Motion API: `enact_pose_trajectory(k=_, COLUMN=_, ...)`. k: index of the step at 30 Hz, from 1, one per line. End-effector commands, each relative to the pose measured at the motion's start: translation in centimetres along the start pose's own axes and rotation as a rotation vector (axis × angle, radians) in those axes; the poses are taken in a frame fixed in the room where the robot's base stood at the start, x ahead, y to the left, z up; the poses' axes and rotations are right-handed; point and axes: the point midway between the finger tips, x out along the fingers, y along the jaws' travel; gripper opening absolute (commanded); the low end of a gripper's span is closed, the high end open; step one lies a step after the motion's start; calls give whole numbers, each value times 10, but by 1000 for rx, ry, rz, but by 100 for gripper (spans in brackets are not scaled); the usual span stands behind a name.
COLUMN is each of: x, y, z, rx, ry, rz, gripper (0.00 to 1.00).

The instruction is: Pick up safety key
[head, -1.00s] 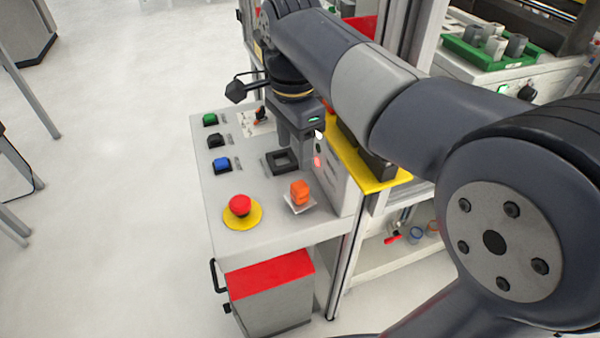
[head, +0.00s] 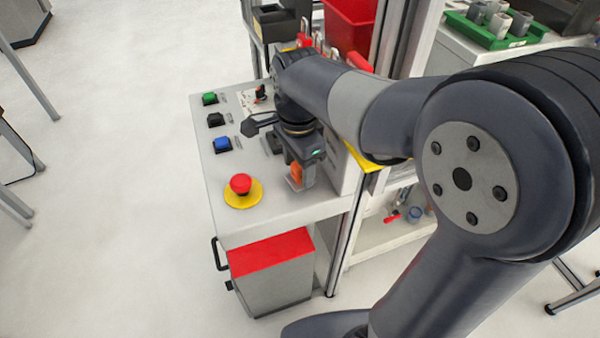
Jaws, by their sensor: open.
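The orange block on the panel, which I take to be the safety key (head: 295,172), stands near the panel's right edge and is partly hidden by my gripper. My gripper (head: 301,182) points down and is open, with its fingers low at the orange block. The block seems to be between or just behind the fingers; I cannot tell whether they touch it. Its pale base plate is mostly covered.
A red emergency button (head: 240,184) on a yellow disc is left of my gripper. Green (head: 209,98), black (head: 215,119) and blue (head: 222,143) buttons line the panel's left side. A dark square socket (head: 272,143) is partly hidden behind my gripper. A yellow-edged unit (head: 360,156) stands close right.

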Motion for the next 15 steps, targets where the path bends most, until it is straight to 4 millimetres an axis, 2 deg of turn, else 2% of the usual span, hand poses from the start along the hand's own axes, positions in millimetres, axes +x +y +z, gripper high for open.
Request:
enact_pose_trajectory(k=4, x=0, y=0, z=0, rx=0, ry=0, rz=0, gripper=55)
enact_pose_trajectory(k=15, x=0, y=0, z=0, rx=0, ry=0, rz=0, gripper=24)
